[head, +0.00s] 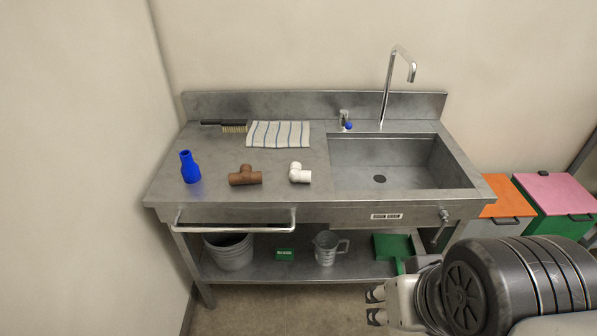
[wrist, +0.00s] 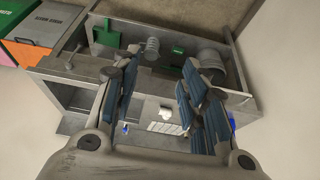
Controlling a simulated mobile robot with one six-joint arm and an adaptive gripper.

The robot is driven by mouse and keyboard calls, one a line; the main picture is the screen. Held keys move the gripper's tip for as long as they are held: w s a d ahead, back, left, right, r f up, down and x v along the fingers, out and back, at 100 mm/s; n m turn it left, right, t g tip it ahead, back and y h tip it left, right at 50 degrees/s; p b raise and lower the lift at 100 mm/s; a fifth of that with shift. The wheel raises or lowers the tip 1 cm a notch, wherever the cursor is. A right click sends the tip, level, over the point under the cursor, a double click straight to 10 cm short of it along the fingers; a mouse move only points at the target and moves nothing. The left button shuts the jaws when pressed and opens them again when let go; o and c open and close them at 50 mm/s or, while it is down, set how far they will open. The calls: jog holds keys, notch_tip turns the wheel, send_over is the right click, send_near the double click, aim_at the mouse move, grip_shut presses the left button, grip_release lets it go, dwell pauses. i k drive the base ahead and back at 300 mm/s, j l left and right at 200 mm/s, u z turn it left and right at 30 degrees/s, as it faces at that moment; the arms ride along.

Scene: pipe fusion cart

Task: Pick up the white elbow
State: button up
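The white elbow (head: 299,174) lies on the steel counter (head: 222,150), just left of the sink. It also shows small in the wrist view (wrist: 165,113), between the fingers. My gripper (head: 375,305) is at the lower right of the head view, in front of the bench and well apart from the elbow. In the wrist view my gripper (wrist: 160,85) has its fingers spread wide, with nothing held between them.
A brown tee (head: 246,176) lies left of the elbow, and a blue reducer (head: 190,168) stands farther left. A striped towel (head: 278,134) and brush (head: 232,126) lie behind. The sink (head: 380,178) is at right. A rail (head: 235,222) runs along the front.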

aim_at(296, 174)
jog(key=i+j, duration=0.2)
jog(key=i, duration=0.25)
jog(key=i+j, duration=0.25)
jog(key=i, duration=0.25)
jog(key=i+j, duration=0.2)
jog(key=i, duration=0.25)
